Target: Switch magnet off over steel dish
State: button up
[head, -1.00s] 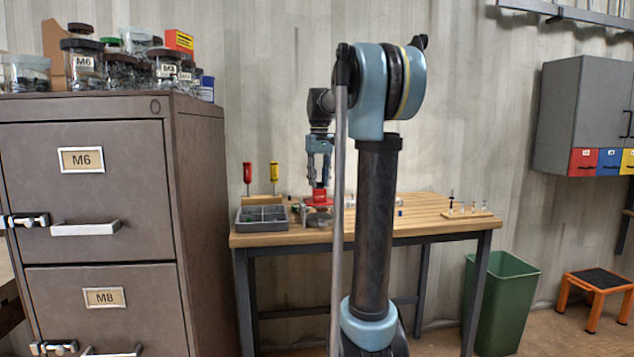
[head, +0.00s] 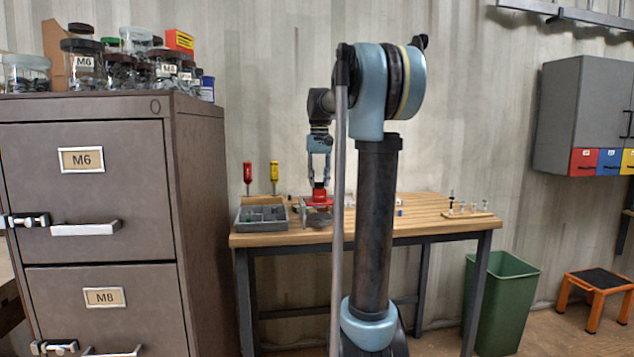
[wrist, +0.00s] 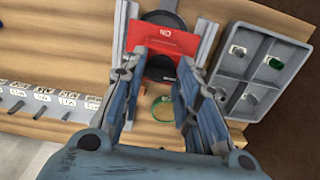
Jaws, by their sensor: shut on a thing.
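My gripper (wrist: 160,68) points down and is shut on a red block (wrist: 162,40), which I take to be the magnet. The block also shows in the head view (head: 320,198), low over the left part of the bench. A dark round piece (wrist: 158,70) shows close by the block in the wrist view; I cannot tell whether it is part of the magnet or the steel dish. Grey metal strips (wrist: 119,32) lie on both sides of the block. Whether anything clings to the magnet's underside is hidden.
A grey compartment tray (wrist: 258,93) with small parts stands beside the gripper. A green ring (wrist: 162,107) lies between the fingers' outlines. A row of labelled slots (wrist: 45,102) is at left. Red (head: 247,173) and yellow (head: 274,172) screwdrivers stand behind. The wooden bench (head: 425,230) has free room.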

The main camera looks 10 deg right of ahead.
jog(key=o, duration=1.1)
jog(key=shift+c, duration=0.2)
jog(key=shift+r, duration=0.1)
notch_tip(320, 180, up, 12)
jog(key=shift+f, duration=0.2)
jog(key=s+f+t, duration=0.1)
jog(key=s+f, duration=1.6)
jog(key=f, duration=0.4)
jog(key=s+f+t, duration=0.1)
jog(key=s+f, duration=1.6)
jog(key=f, duration=0.4)
jog(key=shift+s, duration=0.4)
